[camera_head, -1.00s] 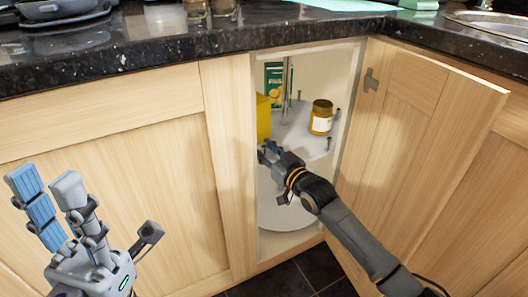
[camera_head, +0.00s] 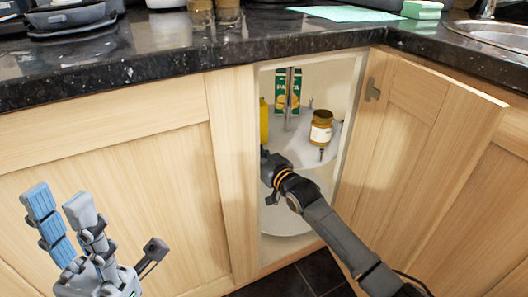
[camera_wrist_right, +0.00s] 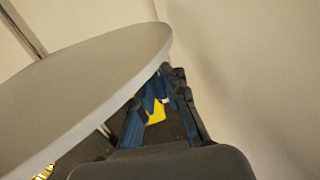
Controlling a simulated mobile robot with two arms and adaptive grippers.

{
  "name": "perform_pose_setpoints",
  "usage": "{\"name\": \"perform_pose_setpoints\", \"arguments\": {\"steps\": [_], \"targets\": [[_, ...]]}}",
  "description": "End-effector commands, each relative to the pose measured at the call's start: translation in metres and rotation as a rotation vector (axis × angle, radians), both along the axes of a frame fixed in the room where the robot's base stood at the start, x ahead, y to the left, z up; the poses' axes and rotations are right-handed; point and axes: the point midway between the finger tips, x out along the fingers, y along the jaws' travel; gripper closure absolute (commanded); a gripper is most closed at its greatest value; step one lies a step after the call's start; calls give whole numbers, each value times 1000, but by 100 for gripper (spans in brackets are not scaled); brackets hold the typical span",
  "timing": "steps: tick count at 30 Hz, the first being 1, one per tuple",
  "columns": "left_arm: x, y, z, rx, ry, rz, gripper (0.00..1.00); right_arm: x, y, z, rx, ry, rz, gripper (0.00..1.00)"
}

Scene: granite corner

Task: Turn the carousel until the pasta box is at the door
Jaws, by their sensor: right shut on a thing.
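The green pasta box (camera_head: 288,85) stands at the back of the carousel's upper shelf (camera_head: 300,148), partly behind the central post. A yellow item (camera_head: 264,120) shows as a strip at the left, mostly hidden by the cabinet frame. My right gripper (camera_head: 268,165) is inside the opening at the shelf's left front, shut on part of the carousel; its fingertips are mostly hidden. In the right wrist view the gripper (camera_wrist_right: 155,100) is beside the shelf rim (camera_wrist_right: 90,85). My left gripper (camera_head: 58,207) is open and empty.
The cabinet door (camera_head: 420,150) stands open at the right. A lower shelf (camera_head: 290,220) lies below. Small pegs (camera_head: 322,154) stand at the upper shelf's rim. The dark granite counter (camera_head: 190,50) overhangs the opening, and the left cabinet frame (camera_head: 235,170) is close to my right gripper.

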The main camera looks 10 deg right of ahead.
Motion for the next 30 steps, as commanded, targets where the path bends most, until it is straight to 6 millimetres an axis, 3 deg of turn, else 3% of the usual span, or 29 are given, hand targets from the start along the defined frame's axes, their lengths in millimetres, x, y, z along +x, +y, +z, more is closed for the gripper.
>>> {"name": "perform_pose_setpoints", "arguments": {"steps": [11,12,15,25,30], "targets": [[0,0,0,0,2,-1,65,3,9,-1,1,0,6,100],[0,0,0,0,2,-1,65,3,9,-1,1,0,6,82],[0,0,0,0,1,-1,65,3,8,-1,1,0,5,64],[0,0,0,0,2,0,65,2,6,-1,1,0,3,64],[0,0,0,0,2,0,65,-11,-1,-2,2,1,4,64]]}}
